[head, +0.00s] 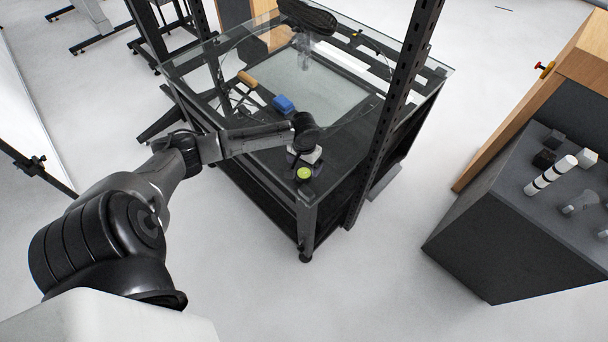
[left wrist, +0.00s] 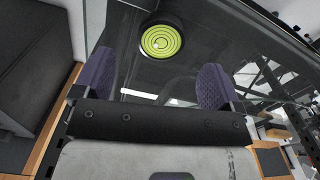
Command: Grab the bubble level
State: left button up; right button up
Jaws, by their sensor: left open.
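The bubble level, a round black disc with a bright yellow-green ringed face (head: 304,174), lies near the front corner of the glass-topped black table (head: 335,150). In the left wrist view the bubble level (left wrist: 161,41) shows whole, ahead of the fingertips and roughly centred between them. My left gripper (head: 305,164) is just behind the level in the head view, over the table corner. In the left wrist view its two purple-padded fingers (left wrist: 157,72) are wide apart with nothing between them. My right gripper is in neither view.
A blue object (head: 284,104) and an orange-brown cylinder (head: 247,79) lie farther back on the table. A black perforated upright (head: 391,120) stands close right of my gripper. A dark cabinet (head: 485,215) at the right holds several small items. Open floor lies in front.

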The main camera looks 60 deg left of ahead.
aim_at(304, 173)
pick_arm(q)
jog(key=shift+a+f+b, duration=0.1)
jog(key=shift+f+b, duration=0.3)
jog(key=shift+f, duration=2.2)
jog(key=c, duration=1)
jog(key=shift+c, duration=0.3)
jog(key=shift+r, duration=0.15)
